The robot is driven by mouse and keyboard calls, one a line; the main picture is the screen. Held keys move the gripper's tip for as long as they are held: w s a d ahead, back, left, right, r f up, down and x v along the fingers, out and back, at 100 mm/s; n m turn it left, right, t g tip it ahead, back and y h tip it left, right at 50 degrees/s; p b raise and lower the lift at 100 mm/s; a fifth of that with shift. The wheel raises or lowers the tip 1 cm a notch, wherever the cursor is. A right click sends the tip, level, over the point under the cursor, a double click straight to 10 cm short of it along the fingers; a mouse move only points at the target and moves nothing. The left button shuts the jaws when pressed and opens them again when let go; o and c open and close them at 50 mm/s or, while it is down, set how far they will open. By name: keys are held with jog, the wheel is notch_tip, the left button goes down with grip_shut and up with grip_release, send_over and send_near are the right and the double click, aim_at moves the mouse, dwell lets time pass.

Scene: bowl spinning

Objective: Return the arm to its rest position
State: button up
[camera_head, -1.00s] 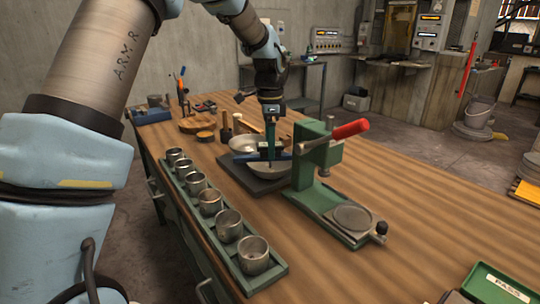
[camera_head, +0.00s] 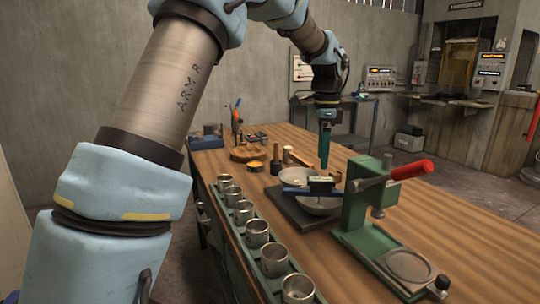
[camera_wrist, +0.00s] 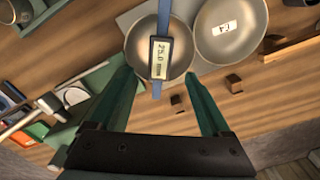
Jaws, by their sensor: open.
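My gripper (camera_head: 325,150) hangs from the arm above the far half of the wooden workbench, fingers pointing down. In the wrist view its two green fingers (camera_wrist: 165,95) are spread apart with nothing between them. Below and beyond them a metal bowl (camera_wrist: 157,55) has a blue gauge (camera_wrist: 160,62) across it, its display reading about 25.0 mm. A second bowl (camera_wrist: 229,30) with a paper label sits beside it. In the head view the gauge (camera_head: 308,187) and bowls rest on a dark plate (camera_head: 297,212), below the gripper and apart from it.
A green press with a red handle (camera_head: 408,170) stands right of the bowls. A long green tray (camera_head: 229,232) of several metal cups lines the bench's left edge. Wooden tools (camera_head: 276,160) stand behind. The bench's right side (camera_head: 455,215) is mostly clear.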

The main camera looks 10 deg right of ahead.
jog(key=a+f+n, duration=0.1)
jog(key=a+n, duration=0.2)
jog(key=a, duration=0.3)
jog(key=a+f+n, duration=0.2)
jog(key=a+n, duration=0.1)
jog(key=a, duration=0.3)
jog(key=a+f+n, duration=0.1)
jog(key=a+n, duration=0.2)
jog(key=a, duration=0.3)
jog(key=shift+w+a+f+t, duration=0.25)
jog(key=shift+a+f+t, duration=0.05)
jog(key=s+a+f+n, duration=0.3)
jog(key=s+a+n, duration=0.2)
jog(key=a, duration=0.4)
jog(key=s+a+f+n+t, duration=0.1)
jog(key=s+a+f+n, duration=0.2)
jog(key=s+a+n, duration=0.3)
jog(key=a, duration=0.3)
jog(key=shift+s+n, duration=0.25)
jog(key=shift+n, duration=0.15)
jog(key=shift+o, duration=0.2)
jog(key=shift+f, duration=0.1)
